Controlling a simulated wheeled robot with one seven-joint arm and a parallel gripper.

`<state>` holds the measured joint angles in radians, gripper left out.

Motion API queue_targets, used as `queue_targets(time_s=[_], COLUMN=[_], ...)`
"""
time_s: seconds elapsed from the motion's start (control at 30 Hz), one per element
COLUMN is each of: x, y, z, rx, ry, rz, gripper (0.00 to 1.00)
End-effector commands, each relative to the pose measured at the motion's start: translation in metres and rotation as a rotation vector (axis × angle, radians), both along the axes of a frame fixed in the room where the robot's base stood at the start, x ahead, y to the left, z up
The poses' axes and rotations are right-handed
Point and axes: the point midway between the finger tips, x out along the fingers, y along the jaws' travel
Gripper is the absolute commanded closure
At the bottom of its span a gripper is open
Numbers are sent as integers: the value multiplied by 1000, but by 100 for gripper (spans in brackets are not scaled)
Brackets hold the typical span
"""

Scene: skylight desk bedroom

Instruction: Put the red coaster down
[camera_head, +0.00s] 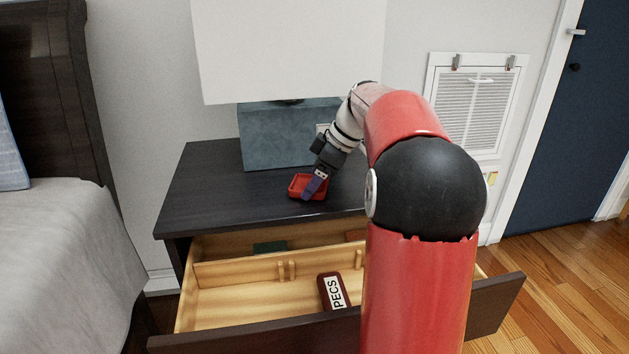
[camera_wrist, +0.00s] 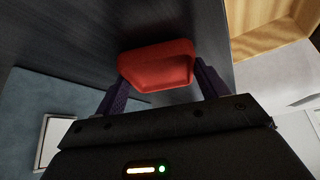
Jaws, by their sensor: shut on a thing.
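The red coaster (camera_head: 301,181) is a small, square, shallow tray-like piece with a raised rim. It is over the dark nightstand top (camera_head: 215,187), near its front edge; I cannot tell whether it touches the surface. My gripper (camera_head: 313,187) reaches down to it from the back right and is shut on it. In the wrist view the coaster (camera_wrist: 157,66) sits between the two purple fingers of my gripper (camera_wrist: 160,80). The fingers hide part of its right side in the head view.
The drawer (camera_head: 225,303) below is pulled open and holds a dark red case (camera_head: 326,292) lettered "PECS" and a green item (camera_head: 270,247). A lamp with a blue-grey base (camera_head: 272,140) stands behind the coaster. A bed (camera_head: 60,265) is at left. The nightstand top's left part is clear.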

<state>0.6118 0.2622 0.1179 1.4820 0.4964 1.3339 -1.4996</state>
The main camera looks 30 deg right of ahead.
Motion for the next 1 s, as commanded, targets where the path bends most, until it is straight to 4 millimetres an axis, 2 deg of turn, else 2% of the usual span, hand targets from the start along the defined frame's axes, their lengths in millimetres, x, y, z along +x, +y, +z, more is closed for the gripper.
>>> queue_targets(time_s=[0.37, 0.4, 0.53, 0.83, 1.0], x=[0, 0, 0, 0, -4], y=[0, 0, 0, 0, -6], z=[-7, -6, -5, -4, 11], rx=[0, -1, -1, 0, -2], ry=[-2, -1, -1, -2, -4], rz=[0, 0, 0, 0, -1], gripper=[51, 24, 7, 6, 6])
